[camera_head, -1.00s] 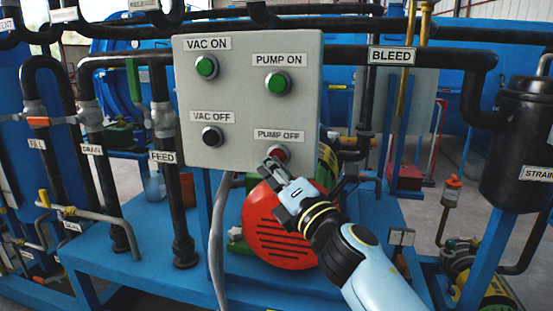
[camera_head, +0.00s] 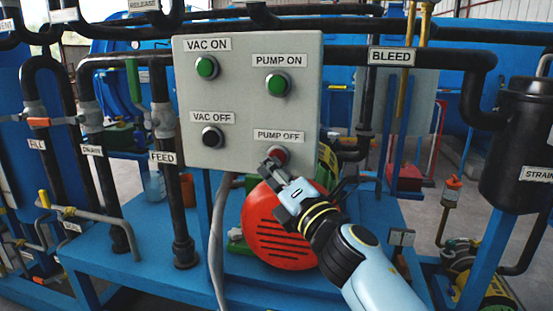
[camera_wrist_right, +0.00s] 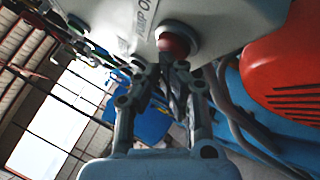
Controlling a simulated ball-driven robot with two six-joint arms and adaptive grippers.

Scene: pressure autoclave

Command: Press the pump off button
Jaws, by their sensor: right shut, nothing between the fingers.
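The red pump off button (camera_head: 279,152) sits at the lower right of the grey control box (camera_head: 248,120), under the PUMP OFF label (camera_head: 279,135). My right gripper (camera_head: 270,166) is shut and empty, with its fingertips just below and partly in front of the button. In the right wrist view the fingertips (camera_wrist_right: 166,65) are together close to the red button (camera_wrist_right: 174,44); I cannot tell whether they touch it. My left gripper is not in view.
The box also carries the green pump on button (camera_head: 277,84), green vac on button (camera_head: 206,67) and black vac off button (camera_head: 212,136). A red motor cover (camera_head: 275,235) lies below my right gripper. Black pipes stand on both sides of the box.

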